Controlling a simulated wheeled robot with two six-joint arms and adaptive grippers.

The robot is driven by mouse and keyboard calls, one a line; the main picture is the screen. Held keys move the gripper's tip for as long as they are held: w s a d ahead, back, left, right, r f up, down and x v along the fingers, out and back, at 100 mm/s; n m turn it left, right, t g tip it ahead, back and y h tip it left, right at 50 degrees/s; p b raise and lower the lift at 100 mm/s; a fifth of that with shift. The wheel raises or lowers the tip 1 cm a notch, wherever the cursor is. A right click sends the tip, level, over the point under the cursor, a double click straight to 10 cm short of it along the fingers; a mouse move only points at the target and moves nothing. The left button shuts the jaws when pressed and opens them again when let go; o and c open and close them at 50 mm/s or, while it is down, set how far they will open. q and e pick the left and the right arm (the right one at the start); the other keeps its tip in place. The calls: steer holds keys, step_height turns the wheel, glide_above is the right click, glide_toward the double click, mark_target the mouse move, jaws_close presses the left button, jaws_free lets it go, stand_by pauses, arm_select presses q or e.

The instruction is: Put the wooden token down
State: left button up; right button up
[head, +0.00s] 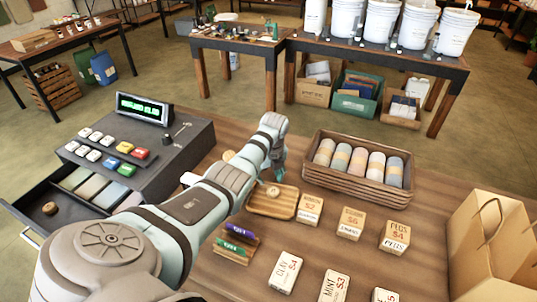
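A round wooden token (273,191) shows at the small wooden tray (259,211), near the tray's far side. My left arm reaches in from the lower left, and its gripper (278,173) points down just above and behind the token. The fingers are small and partly hidden by my arm, so I cannot tell whether they are open or shut, or whether they touch the token. Another round wooden piece (49,208) lies in the open drawer of the cash register (150,160). My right gripper is not in view.
A wicker basket of rolled goods (357,187) stands right of the tray. Several price blocks (350,223) stand in front of it. Purple and green markers (238,238) on a holder are near my arm. A paper bag (495,245) stands at the right edge.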

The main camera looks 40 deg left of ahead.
arm_select(q)
steer(key=shift+a, duration=0.1)
steer(key=shift+f, duration=0.1)
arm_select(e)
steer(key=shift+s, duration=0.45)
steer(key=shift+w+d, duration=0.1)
arm_select(q)
steer(key=shift+r, duration=0.2)
step_height(320, 180, up, 12)
steer(key=d+p, duration=0.1)
steer(key=shift+s+d+f+p, duration=0.2)
steer(key=shift+p, duration=0.2)
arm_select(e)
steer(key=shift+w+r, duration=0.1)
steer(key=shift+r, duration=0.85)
